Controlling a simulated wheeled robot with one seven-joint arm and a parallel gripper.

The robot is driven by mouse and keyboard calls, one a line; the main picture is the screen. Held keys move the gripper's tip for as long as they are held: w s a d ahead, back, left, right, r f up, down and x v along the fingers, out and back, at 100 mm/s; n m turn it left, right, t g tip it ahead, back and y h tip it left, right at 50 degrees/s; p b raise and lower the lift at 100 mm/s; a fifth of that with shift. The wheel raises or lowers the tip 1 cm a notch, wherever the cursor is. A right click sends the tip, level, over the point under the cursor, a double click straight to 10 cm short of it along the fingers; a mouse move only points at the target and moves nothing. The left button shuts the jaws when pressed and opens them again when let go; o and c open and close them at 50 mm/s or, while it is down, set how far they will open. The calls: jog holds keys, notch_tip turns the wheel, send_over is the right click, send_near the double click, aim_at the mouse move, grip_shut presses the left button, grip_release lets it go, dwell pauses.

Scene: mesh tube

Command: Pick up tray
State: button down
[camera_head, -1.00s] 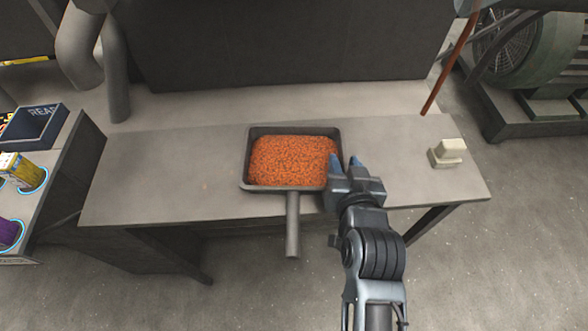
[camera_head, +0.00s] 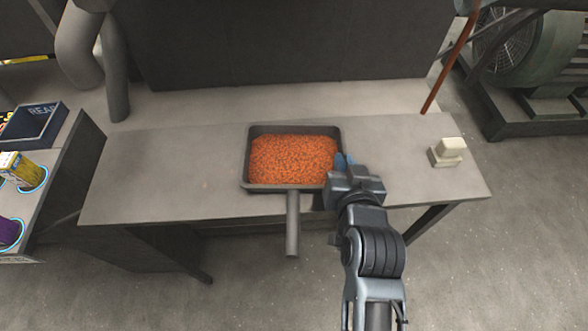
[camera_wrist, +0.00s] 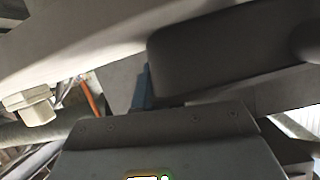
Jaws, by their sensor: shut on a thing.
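The tray (camera_head: 248,186) is a dark grey rectangular pan with a long handle (camera_head: 292,225) pointing toward me over the table's front edge. It holds a heap of orange granules (camera_head: 293,160). It appears to sit level on the grey table. My gripper (camera_head: 343,165) is at the tray's right side and is shut on its right wall; the blue fingertips are partly hidden by the gripper body. In the wrist view, the tray's dark side (camera_wrist: 215,50) fills the upper right, next to a blue finger (camera_wrist: 143,88).
The grey table (camera_head: 150,180) has free room left of the tray. A small cream block (camera_head: 448,151) stands at the table's right. A dark panel stands behind the table.

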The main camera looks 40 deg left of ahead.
jog(key=shift+r, duration=0.1)
jog(key=shift+r+b, duration=0.3)
jog(key=shift+r, duration=4.6)
jog(key=shift+a, duration=0.15)
